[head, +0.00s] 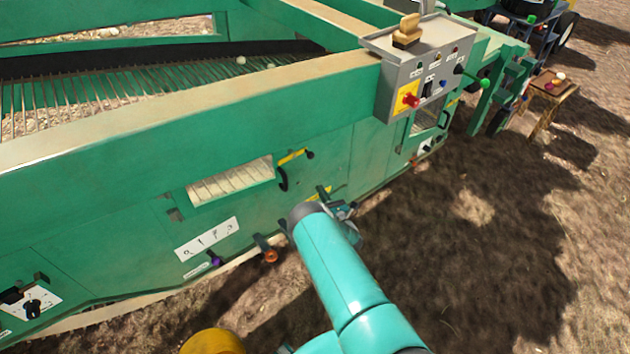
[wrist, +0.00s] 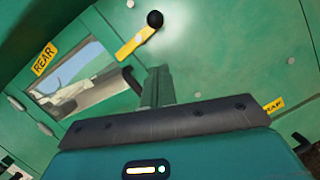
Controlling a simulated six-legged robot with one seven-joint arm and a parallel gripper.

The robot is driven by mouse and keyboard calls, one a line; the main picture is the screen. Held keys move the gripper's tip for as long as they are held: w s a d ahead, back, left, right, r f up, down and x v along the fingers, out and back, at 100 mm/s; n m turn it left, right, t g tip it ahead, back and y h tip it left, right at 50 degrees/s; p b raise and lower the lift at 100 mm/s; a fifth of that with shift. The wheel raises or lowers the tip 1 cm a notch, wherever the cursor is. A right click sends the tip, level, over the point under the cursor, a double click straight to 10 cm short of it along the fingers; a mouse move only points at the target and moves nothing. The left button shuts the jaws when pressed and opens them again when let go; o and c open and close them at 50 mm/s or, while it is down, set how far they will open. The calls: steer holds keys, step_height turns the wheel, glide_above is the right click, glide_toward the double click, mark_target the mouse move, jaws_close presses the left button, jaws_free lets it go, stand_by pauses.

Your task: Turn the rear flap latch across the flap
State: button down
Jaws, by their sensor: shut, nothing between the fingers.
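The rear flap latch is a yellow bar (head: 292,157) with a black knob, just off the upper right corner of a rectangular slatted panel (head: 230,183) in the green machine side. I cannot tell how the flap itself sits. My gripper (head: 324,193) is below and right of the latch in the head view. In the wrist view my gripper (wrist: 157,85) is shut and empty, apart from the latch.
A black curved handle (head: 283,180) is close to the panel's right edge. A grey control box (head: 425,70) with a red knob juts out to the right. An orange knob (head: 270,255) and a purple knob (head: 214,260) stick out low. Open ground is at right.

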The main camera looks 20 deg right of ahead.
steer(key=shift+v, duration=2.05)
steer(key=shift+s+f, duration=0.1)
